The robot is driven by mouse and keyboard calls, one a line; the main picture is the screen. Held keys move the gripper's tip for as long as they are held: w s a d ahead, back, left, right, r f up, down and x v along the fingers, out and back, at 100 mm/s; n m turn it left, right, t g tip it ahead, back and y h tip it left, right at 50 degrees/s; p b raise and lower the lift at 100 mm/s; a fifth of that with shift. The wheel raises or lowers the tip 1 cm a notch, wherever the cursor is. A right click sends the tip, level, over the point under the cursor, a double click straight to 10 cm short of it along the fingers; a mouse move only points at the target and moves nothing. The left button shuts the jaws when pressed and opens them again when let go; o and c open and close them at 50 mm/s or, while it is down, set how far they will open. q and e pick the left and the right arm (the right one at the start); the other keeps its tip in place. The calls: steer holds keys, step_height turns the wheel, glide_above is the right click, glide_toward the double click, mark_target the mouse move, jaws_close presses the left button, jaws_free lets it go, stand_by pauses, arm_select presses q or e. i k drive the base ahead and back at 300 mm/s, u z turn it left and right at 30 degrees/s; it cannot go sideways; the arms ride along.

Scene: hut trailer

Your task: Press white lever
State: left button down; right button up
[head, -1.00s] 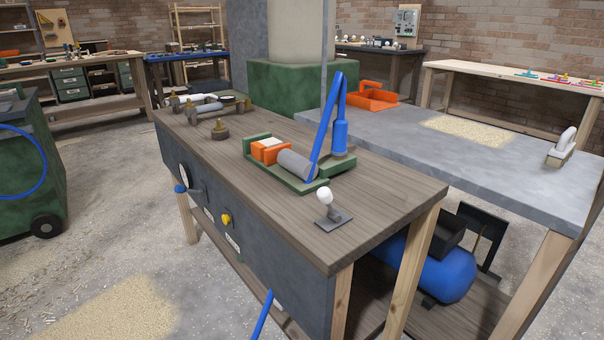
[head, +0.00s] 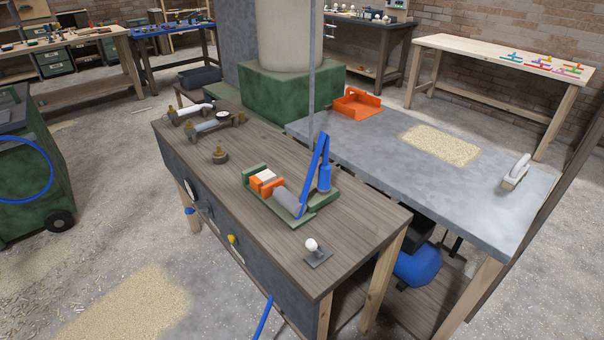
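In the head view, a small lever with a white ball knob (head: 311,245) stands on a dark square base plate (head: 318,258). It sits near the front right corner of the wooden workbench (head: 330,230). Behind it on the bench is a green fixture (head: 255,171) holding a grey cylinder (head: 287,201) and an orange and white block. A blue angled arm (head: 316,170) rises beside the cylinder. Neither of my grippers shows in this view.
A grey-topped table (head: 370,137) adjoins the bench, with an orange tray (head: 356,103) and a brush (head: 515,172) on it. A blue tank (head: 418,264) is below. A green cart (head: 38,170) stands left. Open floor lies in front.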

mark_target(311, 245)
steer(key=z, duration=0.55)
steer(key=k, duration=1.3)
steer(key=u, duration=0.35)
steer(key=i, duration=0.85)
steer(key=u, duration=0.45)
steer(key=i, duration=0.65)
steer(key=z, duration=0.3)
